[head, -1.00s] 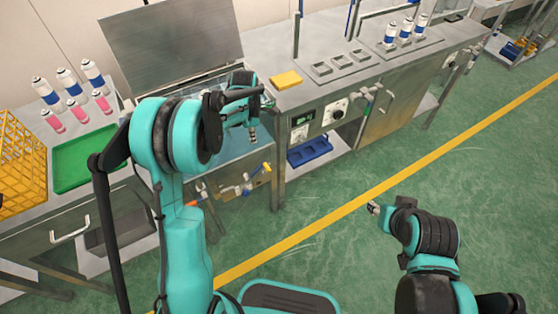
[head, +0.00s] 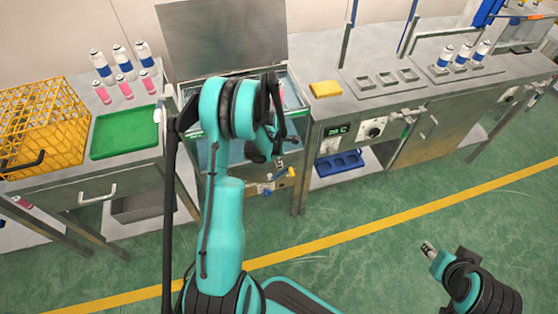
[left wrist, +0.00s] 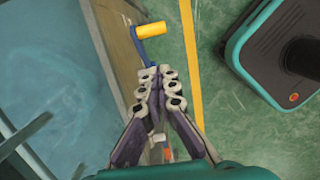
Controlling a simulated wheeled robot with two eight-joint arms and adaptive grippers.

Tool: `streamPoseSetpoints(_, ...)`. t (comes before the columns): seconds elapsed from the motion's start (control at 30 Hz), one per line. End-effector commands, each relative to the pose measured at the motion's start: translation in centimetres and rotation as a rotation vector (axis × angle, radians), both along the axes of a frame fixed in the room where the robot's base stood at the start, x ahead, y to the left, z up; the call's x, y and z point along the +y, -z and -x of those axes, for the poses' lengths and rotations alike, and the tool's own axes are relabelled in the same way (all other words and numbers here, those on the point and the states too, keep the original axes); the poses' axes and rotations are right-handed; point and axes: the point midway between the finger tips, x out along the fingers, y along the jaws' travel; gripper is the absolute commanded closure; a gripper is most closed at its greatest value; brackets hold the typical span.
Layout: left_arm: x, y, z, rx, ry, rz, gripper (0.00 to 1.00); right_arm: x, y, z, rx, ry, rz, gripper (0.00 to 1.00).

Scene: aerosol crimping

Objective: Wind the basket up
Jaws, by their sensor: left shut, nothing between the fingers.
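A crank with a yellow grip and blue arm (head: 290,173) sits on the front of the steel water tank (head: 237,152). In the left wrist view the crank's yellow grip (left wrist: 151,30) lies just beyond the fingertips. My left gripper (left wrist: 157,72) is shut and empty, its tips close to the blue crank arm; I cannot tell whether they touch. In the head view my left arm hides part of the tank. No basket shows clearly inside it. A yellow wire basket (head: 68,98) stands on the left table. My right gripper (head: 428,247) is low at right, away from the benches; its opening is unclear.
A green tray (head: 125,133) and several spray cans stand on the left table. The tank's lid (head: 222,35) stands open. The floor in front is clear.

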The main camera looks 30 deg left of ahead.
Motion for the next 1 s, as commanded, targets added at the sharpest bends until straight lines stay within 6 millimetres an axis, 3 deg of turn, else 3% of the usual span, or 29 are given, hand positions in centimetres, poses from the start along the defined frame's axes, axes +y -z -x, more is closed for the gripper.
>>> streamPoseSetpoints(0.03, -0.1, 1.6, -0.2, 0.0, 0.001, 0.0, 1.0, 0.0, 0.9, 0.0, 0.0, 0.0, 0.0, 0.6)
streamPoseSetpoints(0.13, -0.3, 3.5, -0.4, 0.0, 0.002, 0.0, 1.0, 0.0, 1.6, 0.0, 0.0, 0.0, 0.0, 0.6)
streamPoseSetpoints(0.3, -1.8, 4.6, -2.0, 0.0, 0.004, -0.001, 1.0, 0.0, 2.6, 0.0, 0.0, 0.0, 0.0, 0.6)
streamPoseSetpoints(1.0, -2.6, 5.2, -3.0, 0.014, 0.004, -0.013, 1.0, 0.0, 3.0, 0.0, 0.0, 0.0, 0.0, 0.6)
